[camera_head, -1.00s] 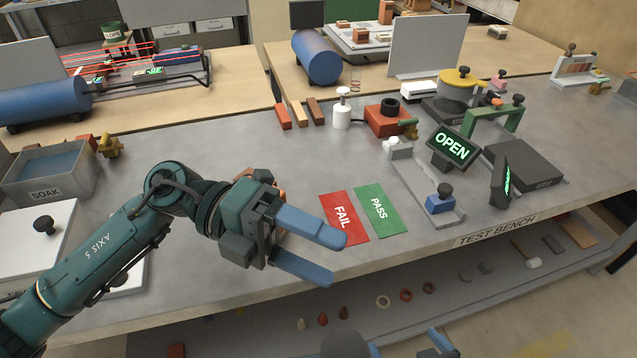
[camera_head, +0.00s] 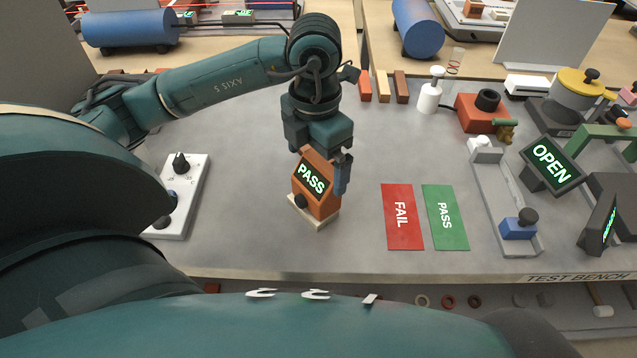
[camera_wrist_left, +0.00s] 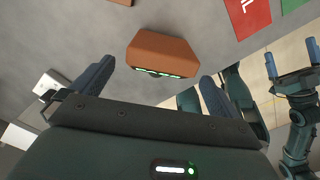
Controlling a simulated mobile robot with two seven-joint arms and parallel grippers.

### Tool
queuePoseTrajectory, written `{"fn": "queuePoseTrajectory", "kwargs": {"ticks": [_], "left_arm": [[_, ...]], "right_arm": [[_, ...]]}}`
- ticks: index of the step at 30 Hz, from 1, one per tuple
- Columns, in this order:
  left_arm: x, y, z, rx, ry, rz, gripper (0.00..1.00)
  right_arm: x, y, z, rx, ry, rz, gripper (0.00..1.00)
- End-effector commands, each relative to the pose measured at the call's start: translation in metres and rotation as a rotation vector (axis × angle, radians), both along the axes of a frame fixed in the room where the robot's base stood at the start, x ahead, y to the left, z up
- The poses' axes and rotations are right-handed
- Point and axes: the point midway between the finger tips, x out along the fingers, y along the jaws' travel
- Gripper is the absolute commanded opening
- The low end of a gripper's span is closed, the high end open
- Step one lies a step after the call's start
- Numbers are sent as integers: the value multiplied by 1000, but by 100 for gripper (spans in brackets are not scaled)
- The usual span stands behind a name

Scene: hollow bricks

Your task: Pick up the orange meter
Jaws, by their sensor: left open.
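The orange meter (camera_head: 302,176) stands upright on the grey bench, its lit display reading PASS, with a pale base at its foot and a dark knob low on its front. It also shows in the left wrist view (camera_wrist_left: 163,48). My left gripper (camera_head: 322,180) points down over the meter, open, with one blue finger on the meter's right side; the other is mostly hidden. In the left wrist view its fingers are spread on either side of the meter, and I cannot tell whether they touch it. My right gripper (camera_wrist_left: 292,72) shows at the right of that view, open and empty.
Red FAIL (camera_head: 403,217) and green PASS (camera_head: 445,218) mats lie right of the meter. A white panel with knobs (camera_head: 186,200) lies left. A grey fixture (camera_head: 497,205) and the OPEN display (camera_head: 552,163) stand further right. Bench around the meter is clear.

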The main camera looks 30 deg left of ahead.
Motion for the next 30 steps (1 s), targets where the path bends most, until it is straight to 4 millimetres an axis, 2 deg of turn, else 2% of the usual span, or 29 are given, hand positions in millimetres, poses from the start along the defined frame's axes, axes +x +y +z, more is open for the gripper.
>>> {"fn": "queuePoseTrajectory", "kwargs": {"ticks": [6,15,23,30], "left_arm": [[0,0,-16,0,4,0,100],[1,-1,-57,-2,2,-1,100],[1,-1,-61,-2,1,-2,100],[1,-1,-61,-2,0,-2,82]], "right_arm": [[-1,-1,1,-2,4,-1,100],[-4,-5,-3,-12,30,-9,100],[-4,-5,-3,-10,29,-13,100],[-3,-5,-3,-10,29,-14,100]]}}
